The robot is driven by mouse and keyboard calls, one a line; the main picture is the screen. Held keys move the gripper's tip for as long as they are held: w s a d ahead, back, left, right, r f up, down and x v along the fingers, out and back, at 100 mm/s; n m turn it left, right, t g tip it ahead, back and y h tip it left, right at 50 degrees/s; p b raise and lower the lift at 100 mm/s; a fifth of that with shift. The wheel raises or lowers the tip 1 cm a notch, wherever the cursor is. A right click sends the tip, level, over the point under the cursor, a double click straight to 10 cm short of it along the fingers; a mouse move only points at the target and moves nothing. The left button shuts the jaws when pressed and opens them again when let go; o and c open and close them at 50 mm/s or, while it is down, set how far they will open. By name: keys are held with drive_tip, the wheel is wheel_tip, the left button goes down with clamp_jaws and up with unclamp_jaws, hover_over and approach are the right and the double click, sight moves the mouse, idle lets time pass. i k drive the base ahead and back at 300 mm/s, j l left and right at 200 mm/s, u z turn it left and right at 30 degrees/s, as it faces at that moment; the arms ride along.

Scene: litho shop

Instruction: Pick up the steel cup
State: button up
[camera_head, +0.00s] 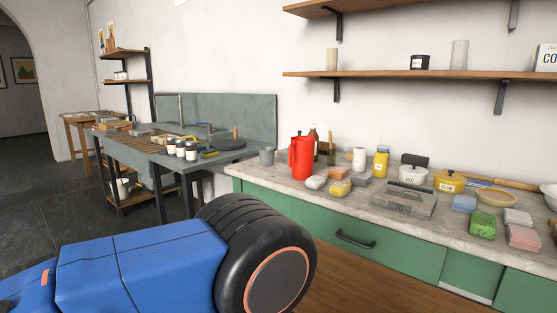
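My gripper is out of view. Only a blue link and black joint of my arm show, low in the front and well short of the cup.
Sponges, blocks, a grey toolbox-like case (403,200) and a yellow pot (449,181) crowd the counter to the right. Shelves (400,74) hang above the counter.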

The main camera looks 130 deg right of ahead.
sight(266, 154)
drive_tip(key=z, duration=4.25)
drive_tip(key=i+j, duration=0.2)
drive_tip(key=i+j+z, duration=0.1)
drive_tip(key=j, duration=0.35)
drive_tip(key=i, duration=0.05)
